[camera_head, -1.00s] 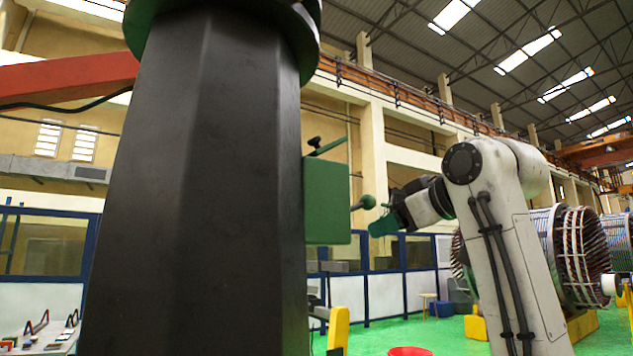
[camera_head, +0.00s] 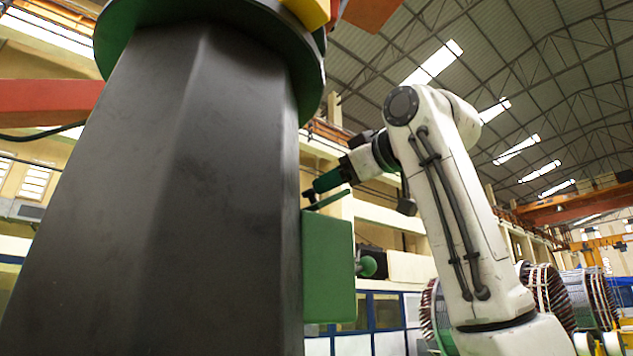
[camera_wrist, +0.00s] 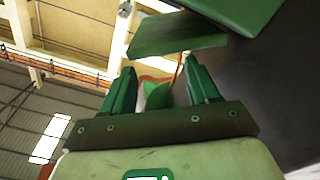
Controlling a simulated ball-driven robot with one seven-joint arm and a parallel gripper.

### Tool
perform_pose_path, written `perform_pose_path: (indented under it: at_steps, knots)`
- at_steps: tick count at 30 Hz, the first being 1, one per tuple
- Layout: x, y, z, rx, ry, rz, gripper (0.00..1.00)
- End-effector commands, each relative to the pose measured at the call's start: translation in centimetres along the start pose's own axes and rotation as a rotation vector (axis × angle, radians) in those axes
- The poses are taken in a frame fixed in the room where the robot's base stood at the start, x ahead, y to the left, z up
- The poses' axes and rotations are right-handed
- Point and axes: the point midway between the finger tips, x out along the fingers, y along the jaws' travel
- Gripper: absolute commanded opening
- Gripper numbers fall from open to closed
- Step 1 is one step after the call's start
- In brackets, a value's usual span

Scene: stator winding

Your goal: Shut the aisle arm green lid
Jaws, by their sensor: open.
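The green box (camera_head: 328,270) is fixed to the side of a black column. Its green lid (camera_head: 330,199) shows nearly edge-on above the box top, tilted up and standing open. My gripper (camera_head: 312,190) is at the lid's upper side, close to it; I cannot tell whether they touch. In the wrist view my gripper (camera_wrist: 160,68) is open, its two green fingers apart with nothing held between them. A flat green plate, seemingly the lid (camera_wrist: 178,36), lies just beyond the fingertips. Part of the box (camera_wrist: 240,10) shows at the upper right.
The black column (camera_head: 170,190) fills the left, with a wide green flange (camera_head: 115,40) at its top. The large wound stators (camera_head: 545,290) stand far behind, at the right.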

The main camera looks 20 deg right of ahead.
Motion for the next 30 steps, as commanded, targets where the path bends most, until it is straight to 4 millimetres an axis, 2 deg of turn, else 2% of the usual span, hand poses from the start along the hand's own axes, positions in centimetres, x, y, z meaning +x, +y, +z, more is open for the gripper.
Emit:
perform_pose_path:
  at_steps: [3, 9, 15, 22, 23, 30]
  knots:
    - [2.3, 0.2, -0.2, 0.002, -0.003, -0.002, 0.60]
    - [4.8, 0.1, -0.2, 0.001, -0.001, -0.001, 0.60]
    - [5.8, 0.0, 0.0, 0.000, -0.001, 0.000, 0.60]
    - [5.9, 0.0, 0.1, 0.000, 0.000, 0.000, 0.60]
    - [5.9, 0.0, 0.1, 0.000, 0.000, 0.000, 0.59]
    - [5.8, 0.0, 0.1, 0.000, 0.000, 0.000, 0.36]
